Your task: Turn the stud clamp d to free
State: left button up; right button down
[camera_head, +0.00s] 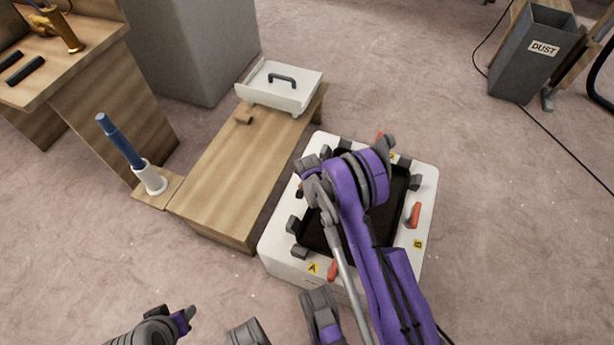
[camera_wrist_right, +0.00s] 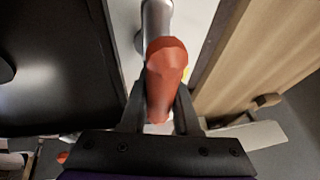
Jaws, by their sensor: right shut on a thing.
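The white box (camera_head: 278,238) holds a dark tray (camera_head: 398,192) and has red-handled clamps around its rim. My right gripper (camera_wrist_right: 160,100) is shut on a red clamp handle (camera_wrist_right: 167,68), one finger on each side of it. This clamp sits on the box side facing the wooden bench, so I take it for stud clamp d; its label is hidden. In the head view my right arm covers most of it. My left gripper (camera_head: 188,315) is at the lower left, away from the box; its fingers are too unclear to read.
Other red handles stand by label A (camera_head: 333,270), by label B (camera_head: 415,215) and at the far edge (camera_head: 379,136). Dark blocks line the tray. A wooden bench (camera_head: 235,165) with a white drawer-like tray (camera_head: 262,92) stands close on the left.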

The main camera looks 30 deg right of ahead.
jog(key=c, duration=0.7)
grip_release()
jog(key=shift+o, duration=0.2)
jog(key=p+v, duration=0.2)
jog(key=v, duration=0.8)
jog(key=shift+s+r+p, duration=0.15)
jog(key=shift+r+p, duration=0.2)
jog(key=shift+p, duration=0.05)
